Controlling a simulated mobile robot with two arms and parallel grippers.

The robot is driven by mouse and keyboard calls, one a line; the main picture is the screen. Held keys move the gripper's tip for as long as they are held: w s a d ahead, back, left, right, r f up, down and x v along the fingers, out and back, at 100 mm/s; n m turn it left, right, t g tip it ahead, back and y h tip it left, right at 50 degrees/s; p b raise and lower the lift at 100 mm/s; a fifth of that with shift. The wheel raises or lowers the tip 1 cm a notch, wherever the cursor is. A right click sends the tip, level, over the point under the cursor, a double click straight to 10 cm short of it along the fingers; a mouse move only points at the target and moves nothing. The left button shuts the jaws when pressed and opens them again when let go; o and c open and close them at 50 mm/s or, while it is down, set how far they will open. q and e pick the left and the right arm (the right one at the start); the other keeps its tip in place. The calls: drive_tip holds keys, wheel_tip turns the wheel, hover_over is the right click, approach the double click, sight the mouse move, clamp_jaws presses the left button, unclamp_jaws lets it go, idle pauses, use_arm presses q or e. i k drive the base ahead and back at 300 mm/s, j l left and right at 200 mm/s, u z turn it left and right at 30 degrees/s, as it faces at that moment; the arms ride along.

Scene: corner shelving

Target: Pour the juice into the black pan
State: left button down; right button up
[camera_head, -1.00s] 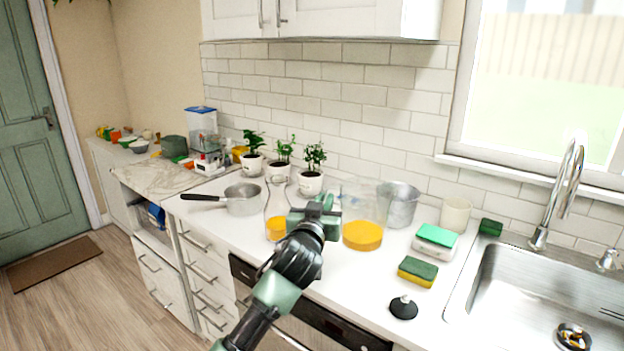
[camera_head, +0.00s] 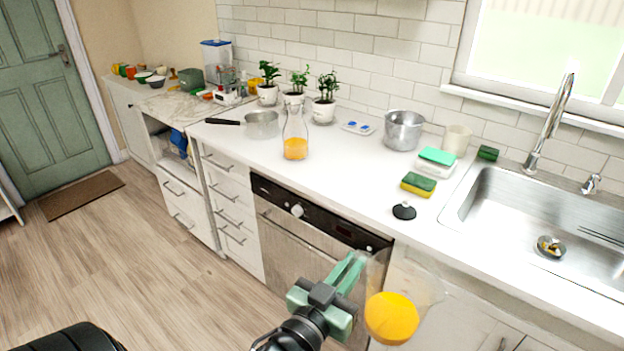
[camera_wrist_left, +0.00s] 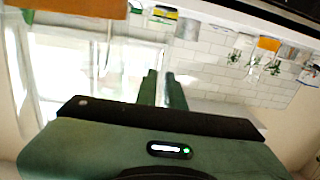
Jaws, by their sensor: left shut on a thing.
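My left gripper (camera_head: 352,272) is shut on a clear glass pitcher (camera_head: 432,288) with orange juice (camera_head: 391,318) in its bottom. The pitcher is in front of the counter, over the floor side, and looks slightly tilted. In the left wrist view the gripper's fingers (camera_wrist_left: 162,88) are close together, with orange juice (camera_wrist_left: 80,8) at the top left. A grey metal saucepan (camera_head: 262,125) with a black handle (camera_head: 222,122) stands on the counter at the back left. No all-black pan shows. A glass carafe (camera_head: 295,130) with orange juice stands beside the saucepan. My right gripper is not in view.
Potted plants (camera_head: 324,110) line the wall. A small white tray (camera_head: 357,127), a metal pot (camera_head: 404,130), a cream cup (camera_head: 456,139), sponges (camera_head: 418,185) and a black stopper (camera_head: 404,211) stand right of the carafe. The sink (camera_head: 500,205) is further right. The middle counter is clear.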

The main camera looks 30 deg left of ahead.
sight(260, 124)
drive_tip(key=i+u, duration=0.1)
drive_tip(key=u, duration=1.2)
